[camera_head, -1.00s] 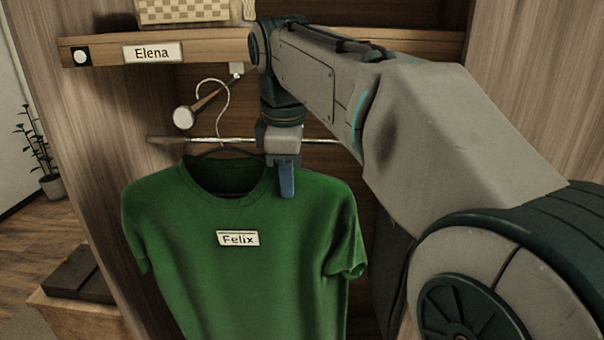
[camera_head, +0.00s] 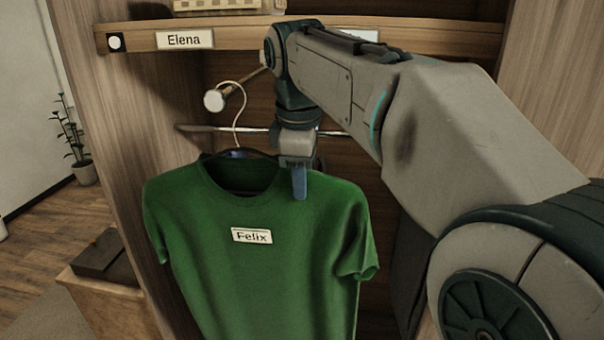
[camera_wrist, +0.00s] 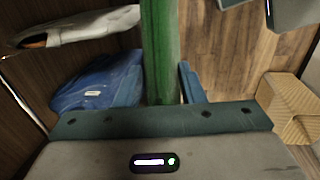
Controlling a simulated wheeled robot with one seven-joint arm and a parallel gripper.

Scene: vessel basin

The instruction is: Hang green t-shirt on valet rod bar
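The green t-shirt (camera_head: 255,275), with a "Felix" label, hangs upright on a dark hanger. The hanger's pale hook (camera_head: 241,113) loops over the valet rod bar (camera_head: 236,90), which has a round white end knob; exact contact cannot be told. My gripper (camera_head: 268,168) is at the collar, its blue fingers apart: one in front of the shirt, the other showing behind the hanger's neck. The wrist view shows the shirt edge-on (camera_wrist: 160,50) between the fingers, with the right finger (camera_wrist: 191,82) clear and the left blending into blue cloth.
A metal rail (camera_head: 192,128) crosses behind the hanger. In the wrist view a blue garment (camera_wrist: 90,90) and a whitish one (camera_wrist: 80,28) hang at left; a woven box (camera_wrist: 290,105) stands right.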

